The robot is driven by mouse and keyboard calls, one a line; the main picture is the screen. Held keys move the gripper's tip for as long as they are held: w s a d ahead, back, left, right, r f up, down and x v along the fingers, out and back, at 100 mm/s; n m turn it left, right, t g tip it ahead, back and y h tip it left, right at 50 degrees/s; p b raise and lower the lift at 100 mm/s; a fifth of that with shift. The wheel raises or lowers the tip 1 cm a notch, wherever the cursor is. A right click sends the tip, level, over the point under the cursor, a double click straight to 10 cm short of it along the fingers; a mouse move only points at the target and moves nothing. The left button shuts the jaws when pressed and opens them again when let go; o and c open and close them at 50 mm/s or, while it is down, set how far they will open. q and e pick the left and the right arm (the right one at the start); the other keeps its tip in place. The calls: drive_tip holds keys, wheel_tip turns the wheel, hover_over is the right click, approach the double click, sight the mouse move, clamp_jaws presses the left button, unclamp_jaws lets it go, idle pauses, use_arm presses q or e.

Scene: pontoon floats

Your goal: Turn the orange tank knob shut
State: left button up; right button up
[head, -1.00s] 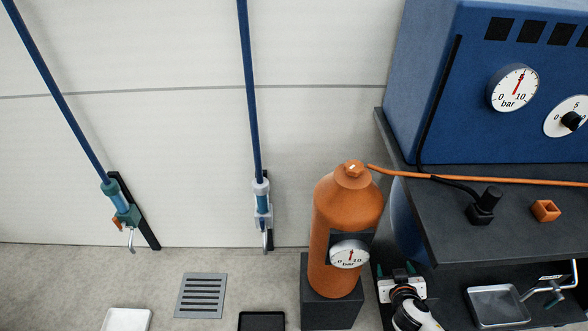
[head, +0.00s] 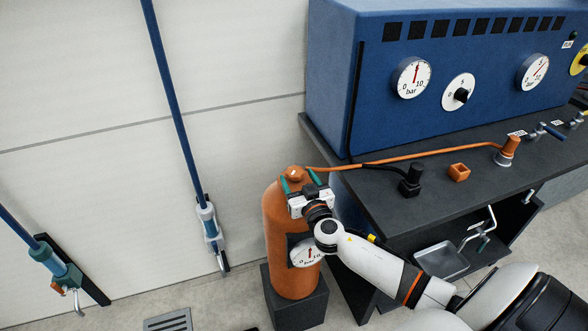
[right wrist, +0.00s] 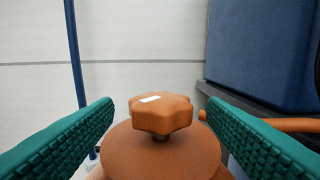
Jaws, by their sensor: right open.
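The orange tank (head: 283,235) stands upright on a dark block, with a round bar gauge (head: 307,253) on its front. Its orange lobed knob (head: 294,174) sits on top; it also shows in the right wrist view (right wrist: 160,115), with a white mark on its upper face. My right gripper (head: 299,181) is at the tank's top, its teal fingers open. In the right wrist view the fingers (right wrist: 158,122) stand apart on either side of the knob, with clear gaps and no contact seen. My left gripper is not in view.
An orange hose (head: 400,157) runs from the tank top over the dark bench (head: 360,205) to an orange fitting (head: 508,150). A blue cabinet (head: 350,80) with gauges stands behind. A blue pole (head: 170,100) is at the wall. An orange block (head: 459,172) lies on the bench.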

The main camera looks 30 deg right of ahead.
sight(292, 178)
drive_tip(key=shift+x, duration=1.7)
drive_tip(key=c, duration=1)
drive_tip(key=shift+f+h+b, duration=0.2)
drive_tip(key=shift+h+b, duration=0.1)
drive_tip(key=m+g+h+b, duration=0.2)
drive_tip(key=m+h+b, duration=0.1)
drive_tip(key=b, duration=0.3)
drive_tip(key=m+g+h+b, duration=0.3)
drive_tip(key=m+h+b, duration=0.1)
drive_tip(key=b, duration=0.3)
drive_tip(key=shift+f+h, duration=0.2)
drive_tip(key=shift+h, duration=0.5)
drive_tip(key=shift+r+m+g+h+b, duration=0.3)
drive_tip(key=shift+m+g+h+b, duration=0.15)
drive_tip(key=shift+g+b, duration=0.55)
drive_tip(key=o, duration=1)
